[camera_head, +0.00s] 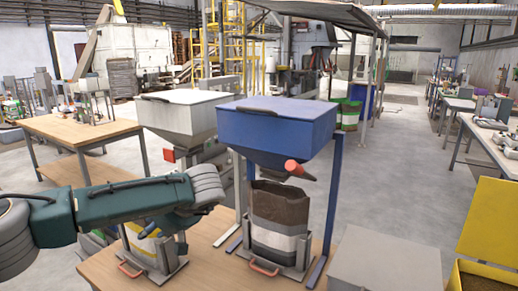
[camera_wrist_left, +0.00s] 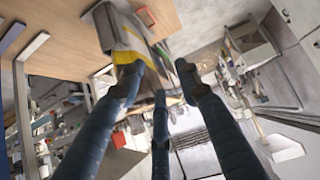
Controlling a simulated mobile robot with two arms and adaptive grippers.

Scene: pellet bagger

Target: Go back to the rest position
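My left arm enters the head view from the left, with its teal links reaching in front of the white hopper (camera_head: 185,115). My left gripper shows in the left wrist view (camera_wrist_left: 159,76), with its dark blue fingers spread apart and nothing held between them. Beyond the fingers is a grey, white and yellow bag (camera_wrist_left: 128,36); in the head view this bag (camera_head: 146,246) stands behind and below my arm, partly hidden. My right gripper is in neither view.
A blue hopper (camera_head: 277,125) with a red-tipped lever (camera_head: 292,167) stands over a brown-and-white bag (camera_head: 280,206). A grey box (camera_head: 385,262) and an open yellow bin (camera_head: 490,222) are at the right. The wooden table (camera_head: 209,226) has little bare space.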

